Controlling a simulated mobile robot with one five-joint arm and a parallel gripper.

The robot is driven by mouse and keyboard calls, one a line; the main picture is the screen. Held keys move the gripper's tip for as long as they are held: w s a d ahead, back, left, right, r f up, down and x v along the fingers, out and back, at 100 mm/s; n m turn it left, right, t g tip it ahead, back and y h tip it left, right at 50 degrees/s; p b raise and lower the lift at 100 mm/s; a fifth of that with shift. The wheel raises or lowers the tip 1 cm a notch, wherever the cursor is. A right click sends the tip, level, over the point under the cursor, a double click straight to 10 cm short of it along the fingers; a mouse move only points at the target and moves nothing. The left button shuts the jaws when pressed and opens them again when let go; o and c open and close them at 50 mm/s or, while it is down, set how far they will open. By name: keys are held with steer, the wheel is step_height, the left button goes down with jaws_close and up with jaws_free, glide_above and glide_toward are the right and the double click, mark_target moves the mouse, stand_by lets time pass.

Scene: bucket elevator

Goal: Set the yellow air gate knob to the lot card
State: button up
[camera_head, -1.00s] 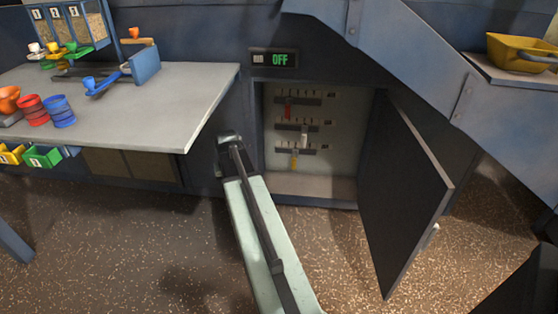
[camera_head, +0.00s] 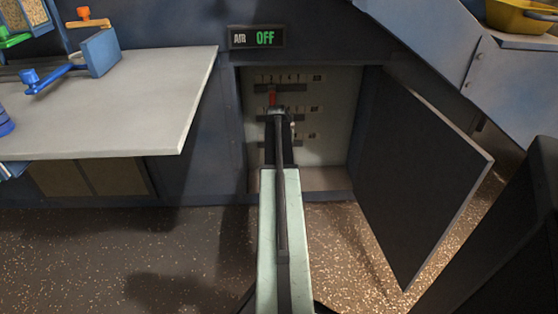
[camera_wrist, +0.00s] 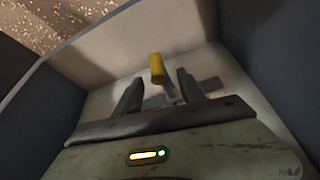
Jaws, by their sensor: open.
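The yellow air gate knob (camera_wrist: 157,68) shows in the wrist view, in front of a pale panel. My gripper (camera_wrist: 160,80) is open, with one dark finger on each side of the knob's line. The knob's yellow end stands at or just beyond the fingertips; I cannot tell whether either finger touches it. In the head view my arm reaches into the open cabinet (camera_head: 325,150) and hides the yellow knob and most of the lowest scale. No lot card can be made out in either view.
A red knob (camera_head: 272,99) sits on the upper scale and a pale knob (camera_head: 291,128) shows beside my arm. The cabinet door (camera_head: 425,175) stands open at right. A grey table (camera_head: 110,105) is at left.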

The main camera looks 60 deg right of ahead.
steer(key=b+x, duration=0.2)
steer(key=x, duration=0.2)
steer(key=shift+r, duration=0.1)
steer(key=shift+s, duration=0.1)
jaws_close()
steer(key=shift+s+a, duration=0.1)
steer(key=shift+a, duration=0.05)
stand_by(0.9)
